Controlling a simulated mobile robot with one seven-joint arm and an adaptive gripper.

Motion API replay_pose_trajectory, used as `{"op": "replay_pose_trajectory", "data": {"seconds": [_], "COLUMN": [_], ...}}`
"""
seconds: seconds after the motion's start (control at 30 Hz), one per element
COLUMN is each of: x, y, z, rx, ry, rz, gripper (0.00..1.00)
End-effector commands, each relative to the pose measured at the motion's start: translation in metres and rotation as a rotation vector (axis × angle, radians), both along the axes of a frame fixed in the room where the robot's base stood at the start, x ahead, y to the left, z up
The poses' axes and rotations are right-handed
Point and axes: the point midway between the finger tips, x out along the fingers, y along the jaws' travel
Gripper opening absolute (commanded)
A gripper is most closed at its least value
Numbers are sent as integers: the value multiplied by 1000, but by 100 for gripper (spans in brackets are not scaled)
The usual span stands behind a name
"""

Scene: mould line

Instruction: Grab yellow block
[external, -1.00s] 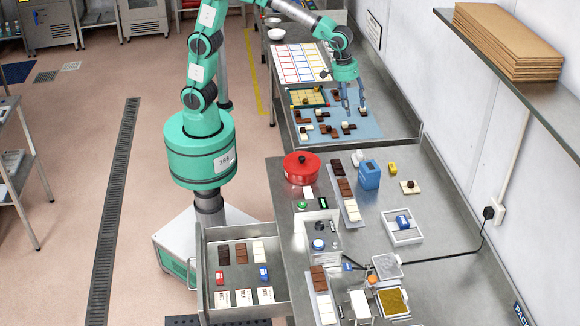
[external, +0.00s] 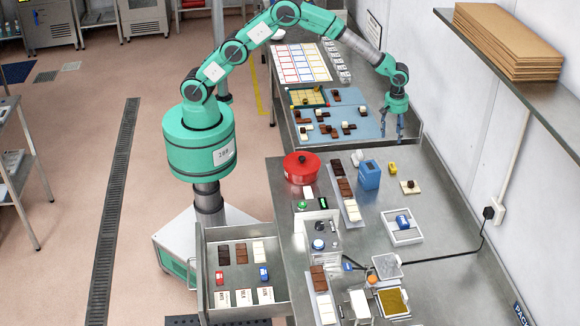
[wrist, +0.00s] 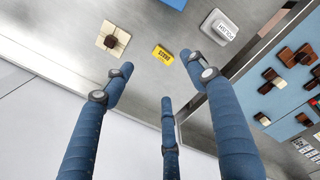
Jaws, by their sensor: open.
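The yellow block (external: 392,168) is small and lies on the steel bench to the right of the blue box. In the wrist view the yellow block (wrist: 162,54) shows dark lettering and lies beyond my fingers, between the left and right ones, touched by none. My gripper (external: 397,128) hangs with its fingers down near the right end of the blue mat, farther up the picture than the block. In the wrist view my gripper (wrist: 165,90) has its blue fingers spread wide with nothing between them.
A blue box (external: 369,176) stands left of the block, and a cream tile with a dark piece (external: 410,187) lies below right. A white labelled item (wrist: 219,26) is near the block in the wrist view. The blue mat (external: 372,116) holds several chocolate pieces. A shelf (external: 530,95) overhangs at right.

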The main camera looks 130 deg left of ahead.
Motion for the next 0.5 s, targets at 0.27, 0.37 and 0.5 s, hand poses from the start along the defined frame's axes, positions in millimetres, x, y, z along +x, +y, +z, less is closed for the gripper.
{"op": "replay_pose_trajectory", "data": {"seconds": [0.27, 0.37, 0.5], "x": [7, 7, 8], "y": [35, 39, 40], "z": [-47, -54, -56], "rx": [-16, -18, -18], "ry": [27, 31, 30], "rz": [144, 165, 172], "gripper": [57, 57, 57]}}
